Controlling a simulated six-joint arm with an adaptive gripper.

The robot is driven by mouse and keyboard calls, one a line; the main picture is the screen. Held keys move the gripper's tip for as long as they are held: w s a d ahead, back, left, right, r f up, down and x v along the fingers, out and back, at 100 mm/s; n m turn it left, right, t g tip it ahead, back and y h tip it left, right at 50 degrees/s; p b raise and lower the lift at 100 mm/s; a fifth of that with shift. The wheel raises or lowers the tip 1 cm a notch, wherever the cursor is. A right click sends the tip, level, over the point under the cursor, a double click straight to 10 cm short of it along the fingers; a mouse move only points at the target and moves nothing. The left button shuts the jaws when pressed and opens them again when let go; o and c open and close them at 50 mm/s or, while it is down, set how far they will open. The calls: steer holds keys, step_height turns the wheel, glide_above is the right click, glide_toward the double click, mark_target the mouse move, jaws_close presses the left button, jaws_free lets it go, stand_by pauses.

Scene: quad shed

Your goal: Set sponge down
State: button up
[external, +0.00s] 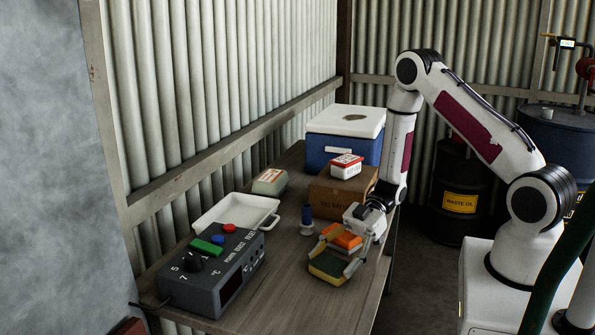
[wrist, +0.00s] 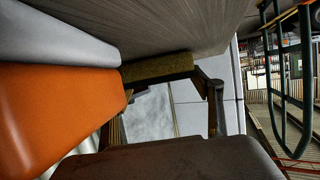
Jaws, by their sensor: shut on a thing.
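The sponge (external: 328,266), yellow with a dark green face, is at the front right part of the table in the external view. My gripper (external: 337,257) is shut on it, with a finger on either side. The sponge seems low over the tabletop; I cannot tell whether it touches. In the wrist view, the sponge (wrist: 158,67) shows as a thin yellow-brown strip by my fingertips. An orange object (external: 346,239) is just behind the sponge, partly hidden by my gripper. It fills the left of the wrist view (wrist: 60,110).
On the wooden table (external: 305,290), a grey control box (external: 215,270) stands left of the sponge, with a white tray (external: 235,213) behind it. A small blue and white item (external: 307,220) is nearby. A cardboard box (external: 340,192) and blue cooler (external: 343,148) stand farther back. The front table area is clear.

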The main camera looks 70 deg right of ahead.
steer(key=shift+f, duration=0.15)
steer(key=o, duration=0.7)
steer(key=shift+r, duration=0.2)
steer(key=shift+v, duration=6)
steer(key=shift+w, duration=0.1)
